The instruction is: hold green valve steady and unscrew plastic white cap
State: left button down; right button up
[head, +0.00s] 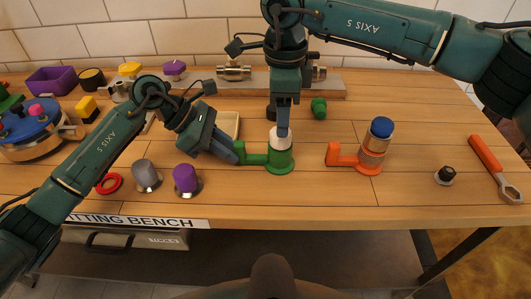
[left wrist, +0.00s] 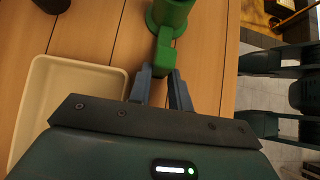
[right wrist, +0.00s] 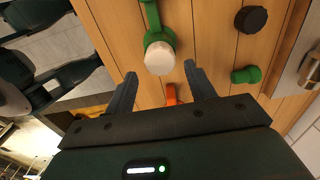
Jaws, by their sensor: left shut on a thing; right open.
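The green valve (head: 281,160) stands upright on the bench with its side arm pointing left. The white cap (head: 278,143) sits on top of it. My left gripper (head: 239,152) is shut on the end of the side arm; the left wrist view shows its fingers around the green arm (left wrist: 164,55). My right gripper (head: 283,130) points down from above the valve and is open. In the right wrist view the white cap (right wrist: 159,58) lies between and slightly beyond the fingertips, with nothing gripped. Whether a finger touches the cap cannot be told.
An orange valve (head: 345,158) with a blue cap (head: 382,127) stands right of the green one. A green knob (head: 319,108) lies behind. A cream tray (head: 230,124) is behind my left gripper. An orange wrench (head: 487,155) lies far right. A purple knob (head: 185,178) stands front left.

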pick_arm(q)
jog(key=shift+r+y, duration=0.1)
jog(key=shift+y, duration=0.2)
jog(key=shift+s+a+f, duration=0.1)
jog(key=shift+f, duration=0.2)
dwell(0.5)
jog(key=c, duration=1.8)
grip_release()
jog(key=shift+r, duration=0.1)
grip_shut()
jog(key=shift+r, duration=0.15)
pick_arm(e)
jog(key=shift+o, duration=0.8)
jog(key=shift+a, duration=0.3)
